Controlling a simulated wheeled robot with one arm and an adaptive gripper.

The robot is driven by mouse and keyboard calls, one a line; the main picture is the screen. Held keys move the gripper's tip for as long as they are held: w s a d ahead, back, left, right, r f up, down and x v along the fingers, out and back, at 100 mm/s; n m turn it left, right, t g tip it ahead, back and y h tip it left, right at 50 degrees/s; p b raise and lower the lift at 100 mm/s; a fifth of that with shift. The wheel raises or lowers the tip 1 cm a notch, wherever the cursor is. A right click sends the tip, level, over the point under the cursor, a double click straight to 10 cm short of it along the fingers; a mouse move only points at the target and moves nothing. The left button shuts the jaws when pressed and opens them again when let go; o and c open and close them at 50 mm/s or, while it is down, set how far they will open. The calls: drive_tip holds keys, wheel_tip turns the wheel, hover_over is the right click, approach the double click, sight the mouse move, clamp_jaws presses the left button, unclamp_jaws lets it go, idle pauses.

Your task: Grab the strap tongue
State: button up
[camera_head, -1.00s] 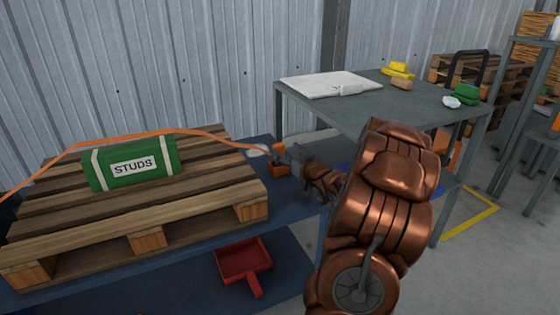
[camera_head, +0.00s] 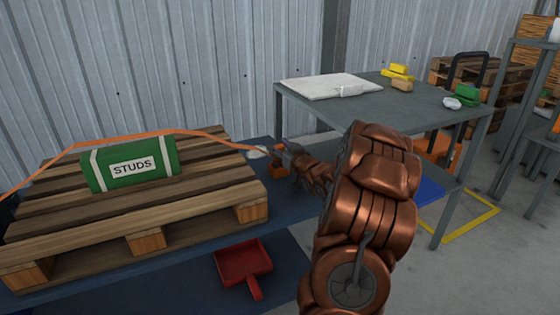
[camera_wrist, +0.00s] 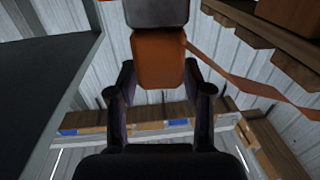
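An orange strap (camera_head: 170,132) runs over the pallet and down to an orange block-shaped end piece (camera_head: 278,171) just past the pallet's right edge. This end piece, which looks like the strap tongue or its buckle, shows large in the wrist view (camera_wrist: 158,60), with a grey block (camera_wrist: 157,12) above it. My gripper (camera_head: 283,153) is at the end piece and partly covers it in the head view. In the wrist view my gripper (camera_wrist: 159,72) is open, with one fingertip near each side of the orange piece. I cannot tell whether they touch it.
A green box labelled STUDS (camera_head: 130,166) sits under the strap on the wooden pallet (camera_head: 200,190). The pallet stands on a blue surface (camera_head: 300,200). A grey table (camera_head: 420,105) stands behind my arm. A red dustpan (camera_head: 243,262) lies lower down.

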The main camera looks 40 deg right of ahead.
clamp_jaws()
drive_tip(key=shift+r, duration=0.1)
idle(0.3)
